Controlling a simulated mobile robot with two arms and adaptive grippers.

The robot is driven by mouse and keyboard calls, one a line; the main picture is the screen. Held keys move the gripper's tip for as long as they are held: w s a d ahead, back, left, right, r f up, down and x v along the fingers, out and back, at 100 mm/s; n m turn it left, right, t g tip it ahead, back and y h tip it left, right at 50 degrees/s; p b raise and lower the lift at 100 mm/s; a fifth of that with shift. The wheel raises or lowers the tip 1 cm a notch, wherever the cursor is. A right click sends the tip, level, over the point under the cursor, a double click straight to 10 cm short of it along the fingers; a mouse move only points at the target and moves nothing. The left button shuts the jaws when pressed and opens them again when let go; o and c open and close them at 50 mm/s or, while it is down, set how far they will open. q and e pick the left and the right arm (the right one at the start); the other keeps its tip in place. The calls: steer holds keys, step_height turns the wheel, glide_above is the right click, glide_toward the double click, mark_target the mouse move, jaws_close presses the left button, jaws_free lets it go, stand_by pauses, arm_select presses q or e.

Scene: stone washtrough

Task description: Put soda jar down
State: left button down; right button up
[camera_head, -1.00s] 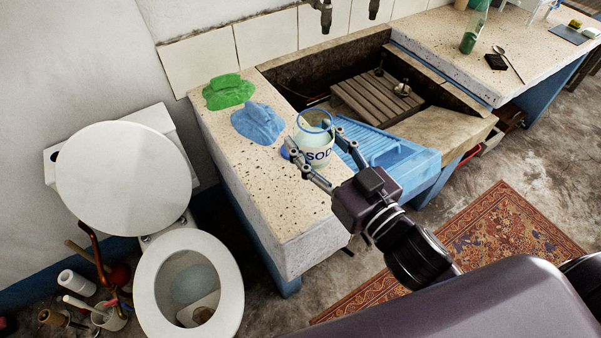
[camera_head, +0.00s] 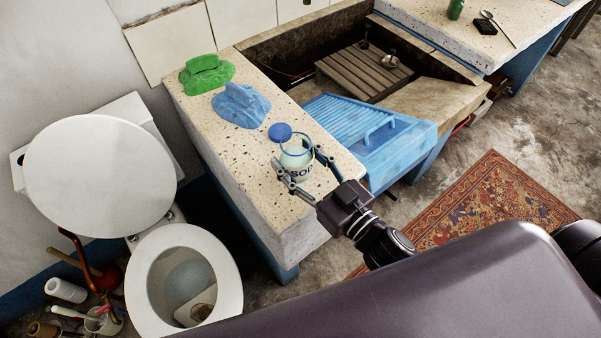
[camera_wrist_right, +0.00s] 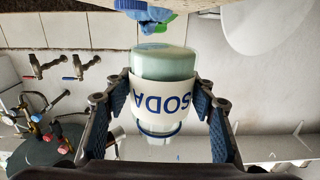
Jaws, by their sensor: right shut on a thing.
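The soda jar (camera_head: 300,160) is pale and glassy, with a blue rim ring and a white label with blue letters. My right gripper (camera_head: 297,166) is shut around its sides, one finger on each side, over the near part of the stone counter. In the right wrist view the jar (camera_wrist_right: 163,95) sits between the two padded fingers, its lettering upside down in that picture. A round blue piece (camera_head: 280,131), perhaps its lid, shows beside the jar's top. I cannot tell whether the jar's base touches the counter. My left gripper is not in view.
The speckled counter (camera_head: 262,195) has bare room left of and below the jar. A blue cloth-like lump (camera_head: 241,105) and a green one (camera_head: 206,74) lie farther back. A blue ribbed rack (camera_head: 350,120) and the trough are at right; a toilet (camera_head: 195,285) stands at left.

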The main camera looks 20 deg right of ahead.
mark_target(295, 171)
steer(key=shift+w+a+f+b, duration=0.1)
steer(key=shift+f+b, duration=0.05)
steer(key=shift+f, duration=0.7)
steer(key=shift+w+a+f+b, duration=0.1)
steer(key=shift+w+f+b, duration=0.1)
steer(key=shift+f, duration=0.6)
steer(key=shift+w+f+b, duration=0.1)
steer(key=shift+f+b, duration=0.05)
steer(key=shift+f, duration=0.7)
steer(key=shift+s, duration=0.1)
steer(key=shift+f, duration=0.2)
steer(key=o, duration=1.4)
steer(key=shift+r, duration=0.3)
steer(key=v, duration=1.2)
steer(key=shift+s+f, duration=0.1)
